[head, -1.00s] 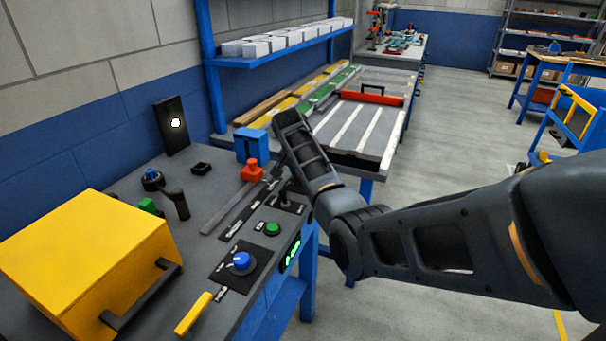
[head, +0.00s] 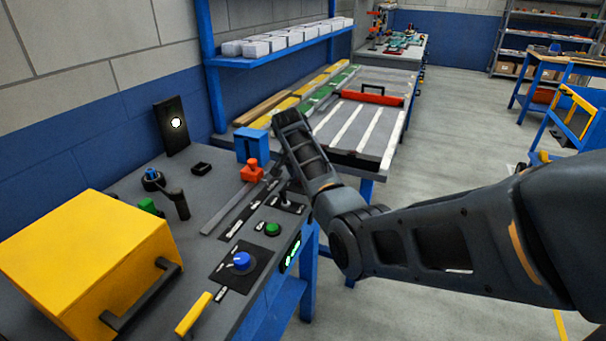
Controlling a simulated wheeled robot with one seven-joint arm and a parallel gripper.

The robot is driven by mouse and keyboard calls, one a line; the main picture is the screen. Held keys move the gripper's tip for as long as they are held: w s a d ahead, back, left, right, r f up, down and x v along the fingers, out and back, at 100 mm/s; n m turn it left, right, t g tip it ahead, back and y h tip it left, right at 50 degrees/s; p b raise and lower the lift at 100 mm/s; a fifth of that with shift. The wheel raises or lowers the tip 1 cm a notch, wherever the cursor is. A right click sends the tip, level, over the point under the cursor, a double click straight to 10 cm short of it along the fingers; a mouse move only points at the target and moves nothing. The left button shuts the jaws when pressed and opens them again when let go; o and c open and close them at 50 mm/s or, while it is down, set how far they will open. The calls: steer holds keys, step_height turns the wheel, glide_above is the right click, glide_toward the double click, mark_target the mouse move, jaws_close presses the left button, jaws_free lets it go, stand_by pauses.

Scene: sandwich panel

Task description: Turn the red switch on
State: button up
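A red-orange control (head: 252,170) with a round knob on top stands on the grey bench panel, just in front of a blue block. It is the only red control I can make out on the panel. My dark arm reaches in from the right, and its upper link ends just right of this control, with a small gap between them in the picture.
The panel (head: 200,260) also carries a green button (head: 273,229), a blue knob (head: 241,260), a yellow handle (head: 193,314), a dark lever (head: 177,203) and a large yellow box (head: 85,255). A blue block (head: 252,146) stands behind the red control. Open floor lies to the right.

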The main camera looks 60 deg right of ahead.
mark_target(299, 188)
steer(key=v, duration=0.7)
steer(key=shift+r, duration=0.3)
steer(key=shift+s+a, duration=0.1)
steer(key=shift+a, duration=0.05)
